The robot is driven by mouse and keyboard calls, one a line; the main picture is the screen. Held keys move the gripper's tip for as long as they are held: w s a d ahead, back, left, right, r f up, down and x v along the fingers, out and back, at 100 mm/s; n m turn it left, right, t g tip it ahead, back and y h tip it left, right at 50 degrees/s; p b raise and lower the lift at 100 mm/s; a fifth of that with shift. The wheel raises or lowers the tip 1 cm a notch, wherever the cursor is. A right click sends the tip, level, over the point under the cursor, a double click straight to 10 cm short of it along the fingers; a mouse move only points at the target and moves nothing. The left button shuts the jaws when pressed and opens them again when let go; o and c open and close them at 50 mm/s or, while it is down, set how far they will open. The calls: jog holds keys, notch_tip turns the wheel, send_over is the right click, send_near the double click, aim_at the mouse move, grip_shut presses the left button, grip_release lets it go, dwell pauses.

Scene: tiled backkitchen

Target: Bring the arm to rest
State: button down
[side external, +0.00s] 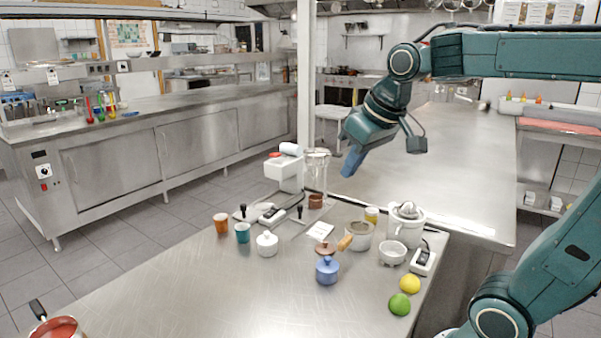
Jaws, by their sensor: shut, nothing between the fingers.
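My gripper (353,161) is at the end of my teal arm, high above the back right part of the steel table (190,285). It points down and to the left. Its blue fingers are shut, with nothing between them. It is apart from all the objects on the table, and no object touches it. My arm reaches in from the right side of the picture.
Below stand a blue lidded pot (327,271), a wooden-handled pot (359,237), a white bowl (393,252), a juicer (407,225) and several cups. A lime (399,304) and a lemon (410,284) lie at the right. The table's front left is mostly clear.

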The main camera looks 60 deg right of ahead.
jog(key=s+a+f+n, duration=0.1)
jog(key=s+a+f, duration=0.1)
jog(key=s, duration=0.3)
jog(key=s+a+f+n+y, duration=0.1)
jog(key=s+a+f, duration=0.2)
jog(key=s, duration=0.3)
jog(key=shift+a+f, duration=0.3)
jog(key=shift+f, duration=0.3)
